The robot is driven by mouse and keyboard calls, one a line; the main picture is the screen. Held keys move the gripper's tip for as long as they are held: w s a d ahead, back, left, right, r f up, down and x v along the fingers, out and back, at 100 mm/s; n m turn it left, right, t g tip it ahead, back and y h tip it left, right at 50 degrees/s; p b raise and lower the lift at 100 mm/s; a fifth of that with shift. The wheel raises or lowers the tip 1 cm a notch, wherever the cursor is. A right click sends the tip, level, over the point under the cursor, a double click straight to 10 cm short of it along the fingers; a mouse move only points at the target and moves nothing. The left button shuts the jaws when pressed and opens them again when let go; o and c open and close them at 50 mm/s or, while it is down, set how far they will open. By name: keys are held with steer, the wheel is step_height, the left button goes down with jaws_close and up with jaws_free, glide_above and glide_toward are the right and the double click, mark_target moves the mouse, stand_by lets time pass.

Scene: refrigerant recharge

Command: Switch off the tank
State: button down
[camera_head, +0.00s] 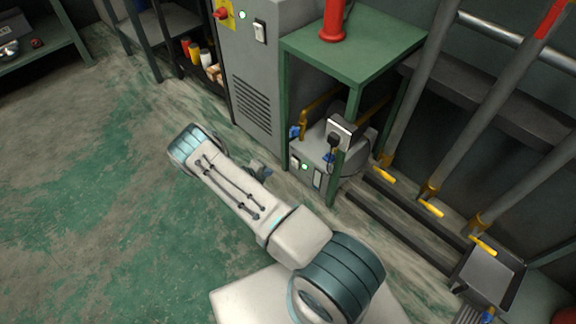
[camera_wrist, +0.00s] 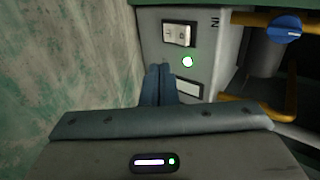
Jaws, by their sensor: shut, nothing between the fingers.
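The tank (camera_head: 318,152) is a grey box low under a green stand. On its front are a white rocker switch (camera_head: 294,163) and a lit green lamp (camera_head: 304,167). In the wrist view the switch (camera_wrist: 178,34) is above the glowing green lamp (camera_wrist: 187,62), on the tank's grey front panel (camera_wrist: 215,62). My gripper (camera_wrist: 157,70) is shut and empty, its blue-grey fingertips lower left of the switch and left of the lamp. Contact with the panel cannot be told. In the head view my gripper (camera_head: 263,170) is partly hidden by my arm, left of the tank.
A tall grey cabinet (camera_head: 262,75) with its own switch stands behind. The green stand (camera_head: 355,45) has legs beside the tank. Yellow pipes and a blue valve knob (camera_wrist: 283,28) are right of the switch. Floor at left (camera_head: 90,200) is clear.

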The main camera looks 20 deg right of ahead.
steer(key=b, duration=0.5)
glide_toward(293, 163)
steer(key=x, duration=0.5)
steer(key=shift+s+a+f, duration=0.15)
steer(key=shift+s+f, duration=0.1)
steer(key=shift+f, duration=0.1)
steer(key=shift+w+d+r, duration=0.2)
steer(key=shift+d, duration=0.3)
